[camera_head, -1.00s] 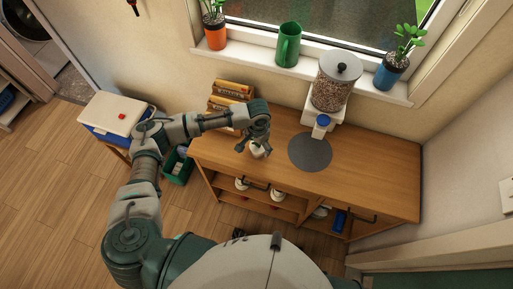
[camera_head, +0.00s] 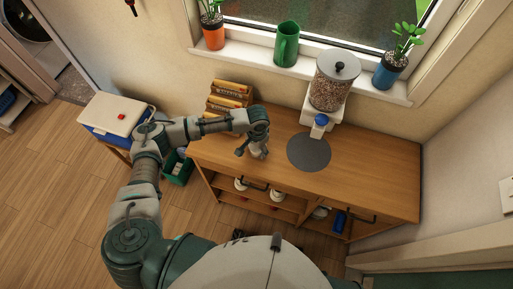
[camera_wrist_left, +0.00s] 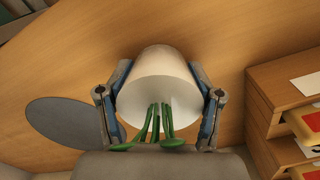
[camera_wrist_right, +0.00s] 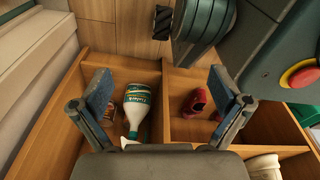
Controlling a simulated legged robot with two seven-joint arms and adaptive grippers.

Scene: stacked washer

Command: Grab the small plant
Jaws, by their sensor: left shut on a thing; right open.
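The small plant (camera_wrist_left: 160,80), a white pot with green stems, sits between the fingers of my left gripper (camera_wrist_left: 158,90) in the left wrist view. The fingers press on both sides of the pot, above the wooden counter. In the head view my left gripper (camera_head: 256,150) is over the counter, left of the grey disc, and mostly hides the pot. My right gripper (camera_wrist_right: 158,92) is open and empty in the right wrist view, in front of shelf compartments. The right gripper is not visible in the head view.
A grey disc (camera_head: 309,152) lies on the counter (camera_head: 380,165) beneath a grain dispenser (camera_head: 332,88). Wooden boxes (camera_head: 228,98) stand behind. The counter's right side is clear.

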